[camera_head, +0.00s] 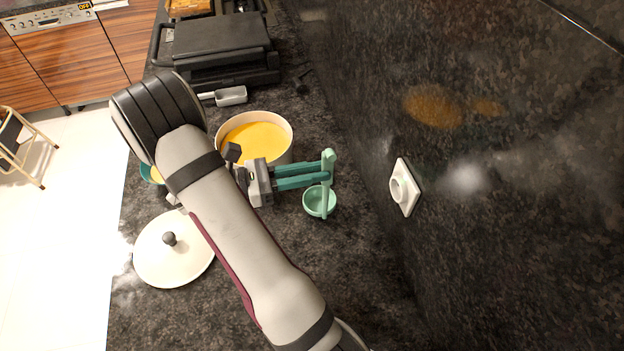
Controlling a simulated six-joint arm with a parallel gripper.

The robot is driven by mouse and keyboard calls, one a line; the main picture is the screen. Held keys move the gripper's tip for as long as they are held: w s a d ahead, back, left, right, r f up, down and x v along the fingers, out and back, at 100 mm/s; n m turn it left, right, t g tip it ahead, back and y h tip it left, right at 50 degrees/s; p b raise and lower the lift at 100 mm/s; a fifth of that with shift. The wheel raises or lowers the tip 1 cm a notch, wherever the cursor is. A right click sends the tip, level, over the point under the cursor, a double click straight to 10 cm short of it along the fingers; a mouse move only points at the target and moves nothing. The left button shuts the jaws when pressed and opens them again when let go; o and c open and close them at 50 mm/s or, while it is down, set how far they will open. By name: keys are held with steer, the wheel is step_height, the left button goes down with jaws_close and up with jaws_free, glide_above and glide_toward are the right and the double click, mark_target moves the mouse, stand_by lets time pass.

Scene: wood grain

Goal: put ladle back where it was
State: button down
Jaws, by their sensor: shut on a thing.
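My gripper (326,174) reaches to the right with its teal fingers shut on the handle of the mint-green ladle (319,202). The handle stands up between the fingertips, and its top shows just above them. The ladle's round bowl hangs below the fingers, open side up, and looks empty. It is over the dark counter, right of and nearer than the pot. I cannot tell whether the bowl touches the counter. The cream pot (290,128) holds yellow-orange soup, and my gripper's body covers part of its near side.
A white lid (173,265) with a dark knob lies at the lower left. A metal scoop (232,96) and a black grill (220,42) are behind the pot. A small bowl (146,171) is partly hidden by my arm. A dark wall with a white socket (404,188) bounds the right.

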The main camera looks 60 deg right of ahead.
steer(key=shift+f, duration=1.05)
steer(key=c, duration=0.8)
jaws_free()
steer(key=shift+c, duration=0.2)
